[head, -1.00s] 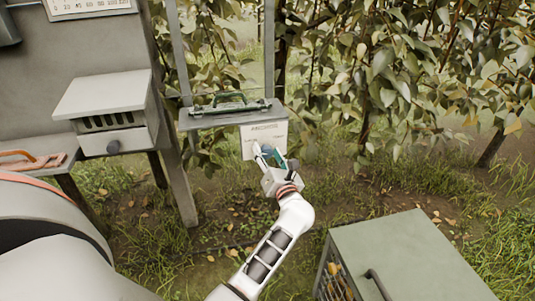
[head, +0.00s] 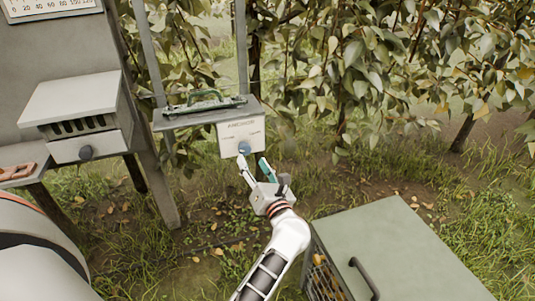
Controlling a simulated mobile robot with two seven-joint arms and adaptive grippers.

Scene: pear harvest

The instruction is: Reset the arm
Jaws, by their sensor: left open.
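My left gripper (head: 253,162) is open and empty, its two fingertips spread apart and pointing up at a white panel box (head: 226,138) with printed lettering. The box hangs under a grey shelf (head: 168,121) and has a round blue knob (head: 244,148) low on its front. The fingertips are just below and around the knob in the picture; I cannot tell whether they touch it. My right gripper is not in view.
A green-grey crate (head: 390,250) with a dark handle stands close to the right of my arm. At left are a grey panel, a white-lidded box (head: 75,98) with a dark knob, and a support post. Leafy trees (head: 370,60) fill the back; grass lies between.

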